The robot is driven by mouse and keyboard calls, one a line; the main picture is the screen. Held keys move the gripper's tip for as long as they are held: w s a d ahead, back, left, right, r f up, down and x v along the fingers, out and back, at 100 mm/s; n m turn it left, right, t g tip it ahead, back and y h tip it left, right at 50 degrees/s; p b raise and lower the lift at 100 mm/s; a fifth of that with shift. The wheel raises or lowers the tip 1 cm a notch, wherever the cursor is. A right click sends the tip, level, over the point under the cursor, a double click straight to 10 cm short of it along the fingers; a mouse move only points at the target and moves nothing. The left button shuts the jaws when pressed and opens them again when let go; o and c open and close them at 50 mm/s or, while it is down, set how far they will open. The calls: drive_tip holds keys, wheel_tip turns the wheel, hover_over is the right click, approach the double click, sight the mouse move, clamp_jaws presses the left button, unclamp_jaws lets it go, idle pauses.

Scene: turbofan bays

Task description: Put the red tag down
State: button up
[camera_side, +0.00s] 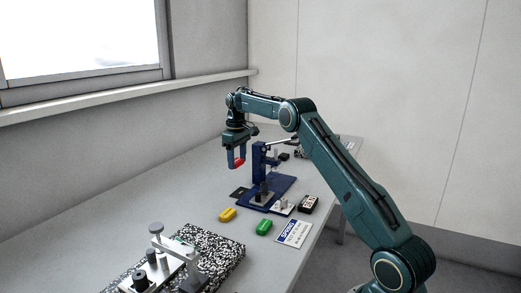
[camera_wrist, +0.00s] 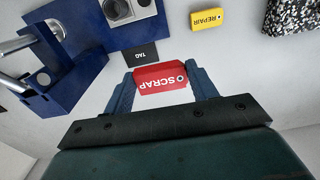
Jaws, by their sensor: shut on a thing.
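The red tag (camera_wrist: 160,77), marked SCRAP, is between the two blue fingers of my gripper (camera_wrist: 162,90) in the wrist view. My gripper (camera_side: 237,160) is shut on it. In the side view the red tag (camera_side: 239,162) shows at the fingertips, held above the table, left of the blue stand. A flat black plate (camera_wrist: 139,56) marked TAG lies just beyond the red tag in the wrist view. The black plate also shows in the side view (camera_side: 238,193), on the table below and beside the blue base.
A blue stand (camera_side: 259,160) rises close to the right of my gripper. A yellow tag (camera_side: 227,214) marked REPAIR and a green tag (camera_side: 264,227) lie in front. A speckled block (camera_side: 228,260) with metal fixtures is nearer. The table's left part (camera_side: 150,200) is clear.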

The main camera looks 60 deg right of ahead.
hover_over(242, 193)
wheel_tip(242, 193, down, 5)
drive_tip(key=shift+d+f, duration=0.1)
drive_tip(key=shift+f, duration=0.45)
drive_tip(key=shift+f, duration=2)
drive_tip(key=shift+f, duration=0.1)
drive_tip(key=shift+f, duration=1.9)
drive_tip(key=shift+f, duration=0.15)
drive_tip(key=o, duration=1)
drive_tip(key=shift+o, duration=0.2)
